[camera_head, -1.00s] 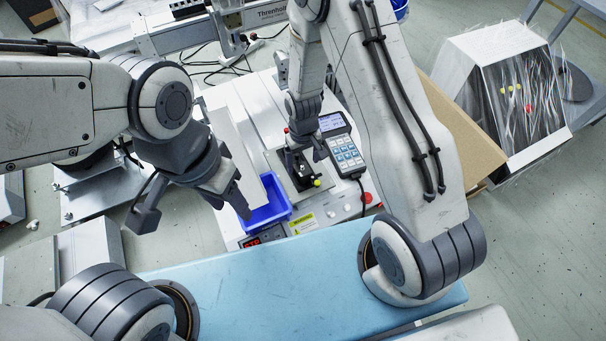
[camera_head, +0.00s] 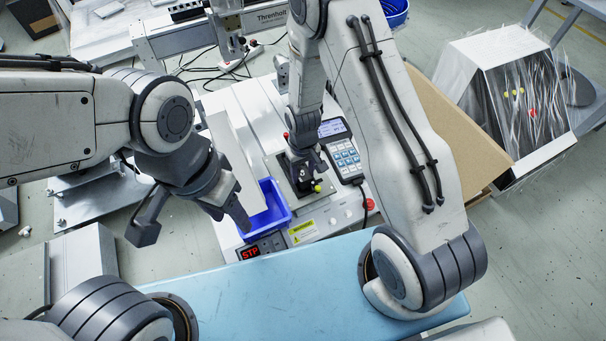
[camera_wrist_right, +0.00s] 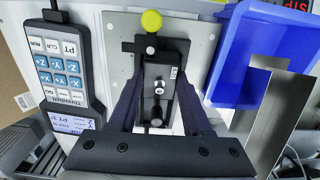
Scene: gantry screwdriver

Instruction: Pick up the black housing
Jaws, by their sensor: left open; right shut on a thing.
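The black housing (camera_wrist_right: 154,76) is a dark block with two screw-like round parts on its face. In the right wrist view it sits over a grey plate (camera_wrist_right: 118,28) on the white machine, by a yellow-knobbed clamp (camera_wrist_right: 151,21). My right gripper (camera_wrist_right: 160,92) has one finger on each side of the housing and is shut on it. In the head view my right gripper (camera_head: 304,172) is over the plate and mostly hides the housing. I cannot tell whether the housing is clear of the plate. My left gripper (camera_head: 198,226) is open and empty, left of the blue bin.
The blue bin (camera_head: 272,205) stands just left of the plate; its wall (camera_wrist_right: 232,62) is close to my right gripper. A keypad pendant (camera_head: 343,152) lies on the other side. A cardboard box (camera_head: 455,125) stands right. The blue bench pad (camera_head: 270,285) is clear in front.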

